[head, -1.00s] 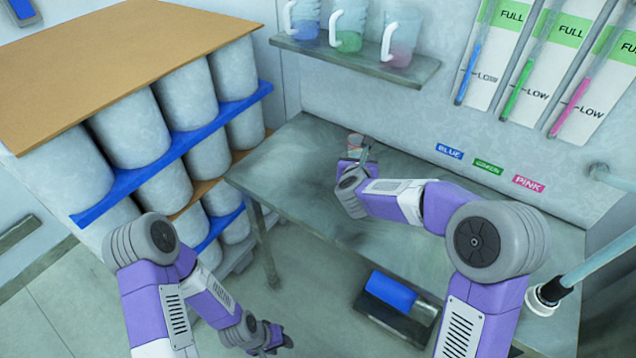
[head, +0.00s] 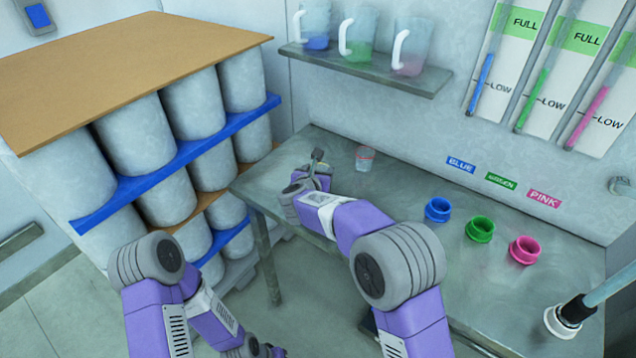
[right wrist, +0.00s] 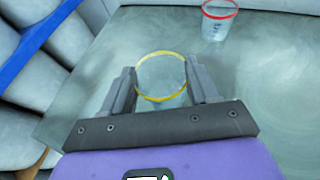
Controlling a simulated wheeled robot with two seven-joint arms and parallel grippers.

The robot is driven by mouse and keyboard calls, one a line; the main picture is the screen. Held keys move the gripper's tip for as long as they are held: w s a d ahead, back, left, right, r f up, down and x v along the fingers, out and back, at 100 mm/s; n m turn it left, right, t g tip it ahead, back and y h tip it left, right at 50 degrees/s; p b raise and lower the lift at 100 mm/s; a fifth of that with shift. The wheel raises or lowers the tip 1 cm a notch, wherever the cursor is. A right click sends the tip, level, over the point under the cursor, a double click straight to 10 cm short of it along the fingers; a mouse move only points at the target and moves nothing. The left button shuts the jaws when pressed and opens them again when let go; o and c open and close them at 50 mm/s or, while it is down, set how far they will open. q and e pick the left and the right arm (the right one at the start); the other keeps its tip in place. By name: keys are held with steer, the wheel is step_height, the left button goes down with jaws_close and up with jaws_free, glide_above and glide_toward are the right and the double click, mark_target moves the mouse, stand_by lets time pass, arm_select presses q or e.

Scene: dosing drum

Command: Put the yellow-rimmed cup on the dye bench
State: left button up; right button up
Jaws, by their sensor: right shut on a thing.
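The yellow-rimmed cup (right wrist: 161,78) is clear and sits between the two fingers of my right gripper (right wrist: 161,88) in the right wrist view. The right gripper (head: 318,162) is shut on it over the left end of the grey dye bench (head: 400,205); in the head view the gripper mostly hides this cup. I cannot tell whether the cup's base touches the bench. My left gripper (head: 262,350) is low at the bottom edge of the head view, away from the bench, and its fingers are too cut off to read.
A red-rimmed cup (head: 366,158) stands on the bench close to the right gripper; it also shows in the right wrist view (right wrist: 218,22). Blue (head: 437,210), green (head: 480,229) and pink (head: 524,250) rings sit further right. A shelf (head: 370,70) with jugs hangs above.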

steer(key=shift+f, duration=1.25)
steer(key=shift+f+b, duration=0.1)
steer(key=shift+b, duration=0.2)
steer(key=shift+f, duration=0.1)
steer(key=o, duration=1)
steer(key=shift+r, duration=0.25)
steer(key=p+v, duration=0.1)
steer(key=v, duration=1.1)
steer(key=shift+a, duration=0.1)
